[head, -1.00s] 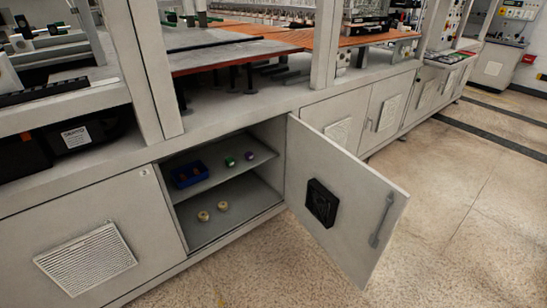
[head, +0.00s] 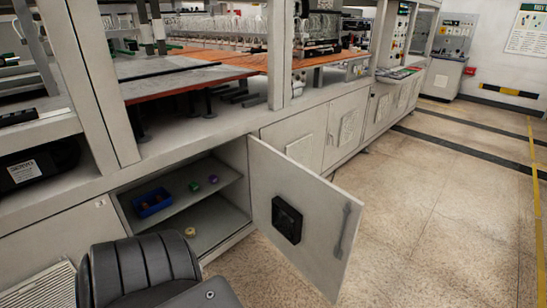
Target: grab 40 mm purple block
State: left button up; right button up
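The small purple block (head: 213,179) sits on the upper shelf (head: 181,203) inside the open cabinet, near the hinge side of the door. A green block (head: 194,186) lies just left of it. A dark, ribbed part of my own body covers the lower left of the head view and hides part of the cabinet's lower opening. Neither of my grippers shows in the head view.
A blue bin (head: 151,204) with small items stands left of the blocks. A yellowish round part (head: 190,232) is on the lower shelf. The cabinet door (head: 312,220) stands open to the right. Free floor (head: 440,220) lies beyond it.

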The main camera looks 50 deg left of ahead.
aim_at(213, 179)
jog(key=z, duration=0.15)
jog(key=i, duration=3.5)
jog(key=u, duration=3.25)
jog(key=i, duration=1.05)
